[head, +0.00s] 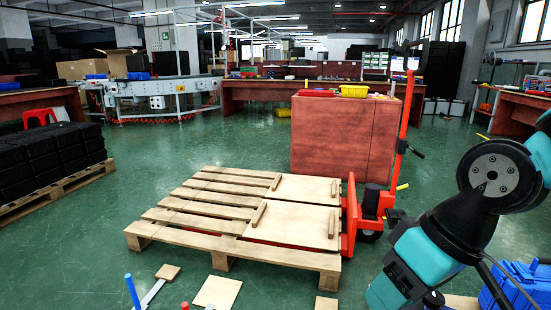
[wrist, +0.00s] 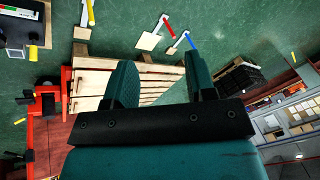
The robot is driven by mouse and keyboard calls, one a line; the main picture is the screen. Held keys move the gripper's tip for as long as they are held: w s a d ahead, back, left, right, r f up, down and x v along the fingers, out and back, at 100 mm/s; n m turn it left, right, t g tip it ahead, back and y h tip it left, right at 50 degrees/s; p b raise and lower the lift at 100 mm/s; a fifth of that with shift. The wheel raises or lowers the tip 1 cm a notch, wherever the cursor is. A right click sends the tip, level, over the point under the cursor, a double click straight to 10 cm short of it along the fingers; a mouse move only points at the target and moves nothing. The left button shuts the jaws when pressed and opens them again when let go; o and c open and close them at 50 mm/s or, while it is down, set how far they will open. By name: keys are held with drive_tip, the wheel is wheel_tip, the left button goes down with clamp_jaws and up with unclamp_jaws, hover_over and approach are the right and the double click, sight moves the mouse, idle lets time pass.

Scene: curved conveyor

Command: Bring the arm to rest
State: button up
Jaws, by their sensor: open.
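My arm shows at the right of the head view, with its teal and black links bent at a joint; the gripper itself is outside that view. In the wrist view my gripper (wrist: 160,85) is open, its two teal fingers well apart with nothing between them. Behind the fingers, some way off, are the slats of a wooden pallet (wrist: 88,85) and the green floor. The pallet also shows in the middle of the head view (head: 205,205), flat on the floor, with two light boards (head: 290,225) on its right part.
A red pallet jack (head: 352,215) stands at the pallet's right end, before a reddish cabinet (head: 335,138) with a yellow bin (head: 354,91) on top. Black crates (head: 45,155) are at the left. A blue crate (head: 520,285) is at the lower right.

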drive_tip(key=s+r+n+g, duration=0.1)
drive_tip(key=s+r, duration=0.1)
drive_tip(key=s, duration=0.5)
wheel_tip(320, 180, up, 33)
drive_tip(key=p, duration=3.3)
drive_tip(key=shift+w, duration=0.3)
